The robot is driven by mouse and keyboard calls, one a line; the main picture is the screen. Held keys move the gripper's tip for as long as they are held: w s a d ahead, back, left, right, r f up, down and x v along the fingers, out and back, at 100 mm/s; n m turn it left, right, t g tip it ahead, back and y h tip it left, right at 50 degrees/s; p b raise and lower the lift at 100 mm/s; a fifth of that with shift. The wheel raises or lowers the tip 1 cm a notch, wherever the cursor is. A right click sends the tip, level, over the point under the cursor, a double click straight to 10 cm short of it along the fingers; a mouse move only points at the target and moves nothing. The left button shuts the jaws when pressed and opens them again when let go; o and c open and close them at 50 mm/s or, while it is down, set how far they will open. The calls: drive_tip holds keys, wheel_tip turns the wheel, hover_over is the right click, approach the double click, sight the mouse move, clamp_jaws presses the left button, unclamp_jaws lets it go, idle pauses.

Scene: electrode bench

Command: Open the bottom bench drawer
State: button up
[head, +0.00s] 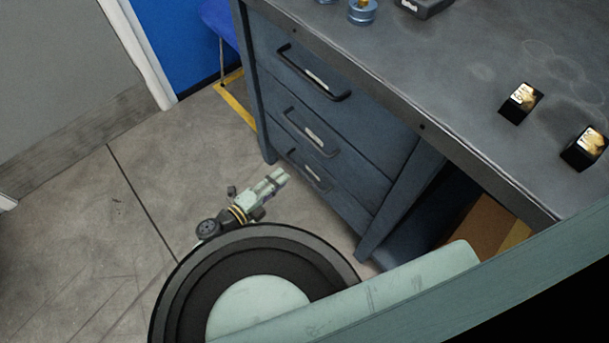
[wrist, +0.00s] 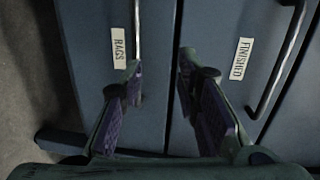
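The bottom bench drawer (head: 322,186) is shut, lowest of three in the blue-grey bench. Its dark bar handle (head: 308,172) faces my gripper (head: 278,180), which is low in front of the drawers at their left side. In the wrist view, the picture is turned, and the bottom drawer front (wrist: 90,40) carries a "RAGS" label (wrist: 118,48). Its handle (wrist: 137,30) runs down to the left fingertip and is partly hidden there. My gripper (wrist: 160,75) is open with nothing between its fingers. I cannot tell whether the left finger touches the handle.
The middle drawer (wrist: 225,25), labelled "FINISHED", and the top drawer (head: 350,110) are shut. The bench top (head: 450,75) holds small dark blocks (head: 521,102) and blue metal parts (head: 362,12). Open floor (head: 120,200) lies left. A cardboard box (head: 490,222) is under the bench.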

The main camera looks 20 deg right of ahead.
sight(305, 173)
drive_tip(key=shift+m+g, duration=0.7)
drive_tip(key=shift+g, duration=0.1)
drive_tip(key=d+f, duration=0.1)
drive_tip(key=d, duration=0.2)
drive_tip(key=w+d+f, duration=0.1)
drive_tip(key=d+f, duration=0.1)
drive_tip(key=d, duration=0.1)
drive_tip(key=w+d+f+p, duration=0.1)
drive_tip(key=d, duration=0.2)
drive_tip(key=shift+w+d+f, duration=0.1)
drive_tip(key=shift+w+f, duration=0.05)
drive_tip(key=shift+f, duration=0.15)
drive_tip(key=shift+c, duration=0.2)
clamp_jaws()
